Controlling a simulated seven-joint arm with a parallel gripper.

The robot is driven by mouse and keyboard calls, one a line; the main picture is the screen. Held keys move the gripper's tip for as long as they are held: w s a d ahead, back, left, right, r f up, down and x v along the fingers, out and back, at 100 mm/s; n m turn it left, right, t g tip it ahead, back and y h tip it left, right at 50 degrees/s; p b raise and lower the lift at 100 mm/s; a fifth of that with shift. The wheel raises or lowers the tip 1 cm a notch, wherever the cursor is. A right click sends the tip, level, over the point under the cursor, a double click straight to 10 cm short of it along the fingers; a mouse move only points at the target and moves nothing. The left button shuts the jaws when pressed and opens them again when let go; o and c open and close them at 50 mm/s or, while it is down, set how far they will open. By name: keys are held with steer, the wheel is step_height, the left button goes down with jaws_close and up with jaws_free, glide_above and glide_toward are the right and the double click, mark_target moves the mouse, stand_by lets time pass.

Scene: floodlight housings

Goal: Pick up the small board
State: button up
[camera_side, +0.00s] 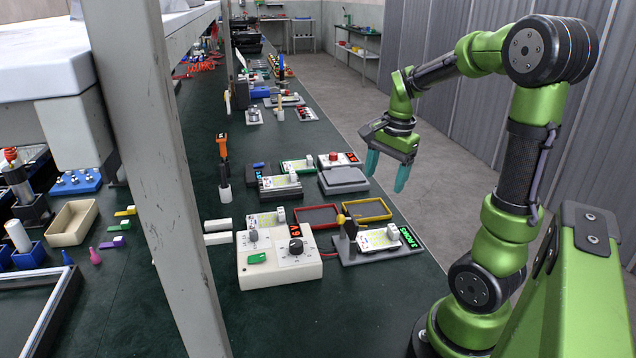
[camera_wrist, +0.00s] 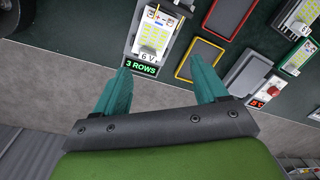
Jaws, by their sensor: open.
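Several small white boards with yellow-green LED rows are in view. Other boards lie at the white meter box (camera_side: 265,219), on a dark stand (camera_side: 280,182) and on a green-edged holder (camera_side: 298,166). I cannot tell which one is meant. My gripper (camera_side: 388,172) is open and empty, raised in the air beyond the bench's right edge; its teal fingers (camera_wrist: 159,68) also show in the wrist view.
A red-rimmed tray (camera_side: 318,216) and a yellow-rimmed tray (camera_side: 367,210) sit empty between the fixture and a grey block (camera_side: 343,181). A red-button box (camera_side: 337,160) stands behind. A shelf post (camera_side: 150,150) rises at left. The floor right of the bench is clear.

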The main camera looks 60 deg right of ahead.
steer(key=s+d+m+g, duration=0.1)
steer(key=s+d+m, duration=0.1)
steer(key=d+m, duration=0.25)
steer(key=m, duration=0.2)
glide_above(389, 236)
steer(key=f, duration=1.1)
steer(key=shift+s+d, duration=0.25)
steer(key=shift+w+a+f, duration=0.1)
steer(key=shift+a+f, duration=0.05)
steer(key=shift+f, duration=1.2)
steer(key=shift+w+a+f, duration=0.1)
steer(key=shift+a+f, duration=0.05)
steer(key=shift+f, duration=1.2)
steer(key=shift+c, duration=0.3)
